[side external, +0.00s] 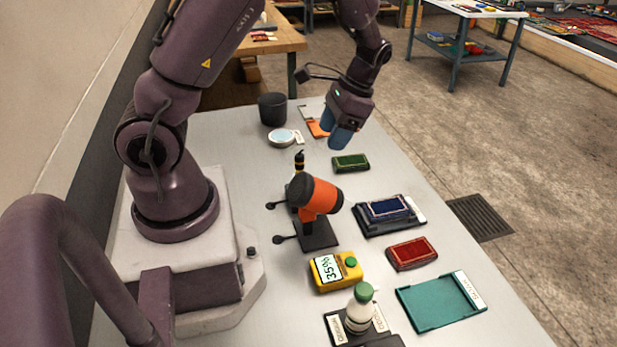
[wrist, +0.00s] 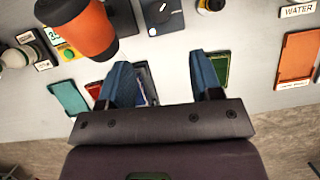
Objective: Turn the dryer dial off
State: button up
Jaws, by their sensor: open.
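The orange and black dryer (side external: 320,197) stands on a black stand on the grey table; it also shows at upper left in the wrist view (wrist: 85,30). A dark plate with a round dial (wrist: 158,12) lies beside it at the top edge of the wrist view. A white mark shows on the dial, but its setting cannot be read. In the side view the dial is mostly or wholly hidden behind the dryer. My gripper (side external: 337,133) has blue fingers and is open and empty, above the far part of the table, apart from the dial. Its fingers also show in the wrist view (wrist: 163,72).
A green pad (side external: 351,162), blue pad (side external: 390,207) and red pad (side external: 412,253) line the right side. A yellow meter (side external: 335,271), a white bottle (side external: 360,312) and a teal tray (side external: 440,302) are near. A black cup (side external: 272,109) stands behind.

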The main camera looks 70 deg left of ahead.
jog(key=x, duration=1.3)
jog(key=shift+s, duration=0.1)
jog(key=c, duration=0.9)
